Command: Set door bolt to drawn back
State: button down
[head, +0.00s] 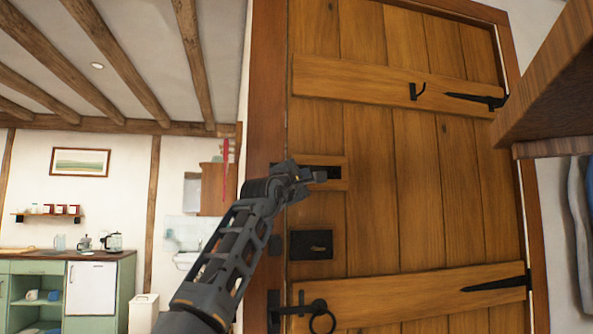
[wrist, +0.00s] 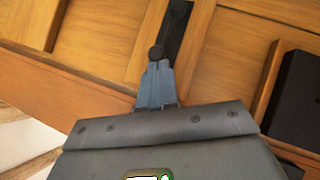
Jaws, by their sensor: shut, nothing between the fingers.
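The door bolt (head: 333,168) is a dark metal bolt on a short wooden rail near the left edge of the plank door (head: 408,190). In the wrist view its dark strip (wrist: 178,30) runs up from a round black knob (wrist: 156,53). My gripper (head: 320,176) is at the bolt and partly covers it in the head view. In the wrist view the shut fingers (wrist: 156,68) have their tips right at the knob, touching or nearly so. Nothing is held. The bolt's end toward the door frame is hidden behind my gripper, so its position is unclear.
A black box lock (head: 311,245) sits below the bolt, with a ring-handled latch (head: 320,315) lower down. A wooden shelf or cabinet (head: 550,85) juts in at the right. A kitchen corner with green units (head: 35,290) lies left.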

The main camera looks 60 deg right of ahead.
jog(key=s+d+p, duration=0.2)
jog(key=shift+s+p, duration=0.3)
jog(key=shift+p, duration=0.05)
jog(key=shift+d, duration=0.1)
